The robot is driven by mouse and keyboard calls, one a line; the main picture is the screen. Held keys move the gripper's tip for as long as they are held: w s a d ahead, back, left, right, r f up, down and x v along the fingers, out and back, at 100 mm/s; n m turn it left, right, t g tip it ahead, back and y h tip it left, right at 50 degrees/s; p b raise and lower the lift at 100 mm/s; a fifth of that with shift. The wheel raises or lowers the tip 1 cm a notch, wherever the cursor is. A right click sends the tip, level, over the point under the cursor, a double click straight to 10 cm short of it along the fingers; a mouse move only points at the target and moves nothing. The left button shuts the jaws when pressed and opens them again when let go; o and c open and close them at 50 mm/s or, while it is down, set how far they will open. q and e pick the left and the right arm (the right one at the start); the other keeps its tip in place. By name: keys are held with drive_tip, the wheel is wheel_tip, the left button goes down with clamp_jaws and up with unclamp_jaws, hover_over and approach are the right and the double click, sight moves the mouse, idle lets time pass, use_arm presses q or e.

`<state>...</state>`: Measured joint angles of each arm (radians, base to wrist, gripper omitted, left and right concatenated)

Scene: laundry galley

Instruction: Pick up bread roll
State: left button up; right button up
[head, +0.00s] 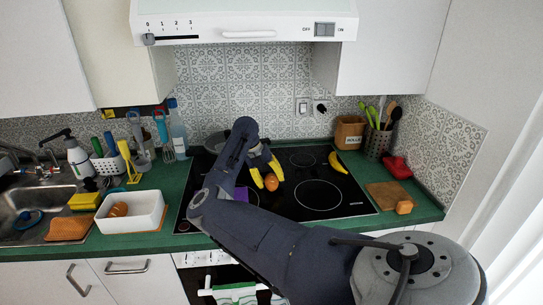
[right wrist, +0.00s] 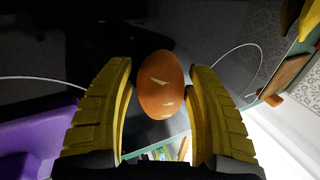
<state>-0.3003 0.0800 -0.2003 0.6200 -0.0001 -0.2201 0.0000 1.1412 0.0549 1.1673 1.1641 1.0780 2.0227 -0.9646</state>
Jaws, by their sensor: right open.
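A brown bread roll (head: 271,183) with pale slashes on top lies on the black cooktop. In the right wrist view the roll (right wrist: 161,84) sits between the tips of two yellow fingers, with a thin gap showing at the right finger. My right gripper (head: 270,181) is open around the roll, pointing down; it also shows in the right wrist view (right wrist: 161,70). Another brown roll-like item (head: 118,209) lies in the white bin (head: 146,225) at the left. My left gripper is not in view.
A purple object (head: 241,194) stands beside the gripper, partly hidden by my arm. A banana (head: 337,162) lies on the cooktop's back right. A box labelled for rolls (head: 349,131), a utensil holder (head: 377,143) and a wooden board (head: 388,195) are at the right.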

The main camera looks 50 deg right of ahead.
drive_tip(key=shift+o, duration=0.2)
drive_tip(key=c, duration=1)
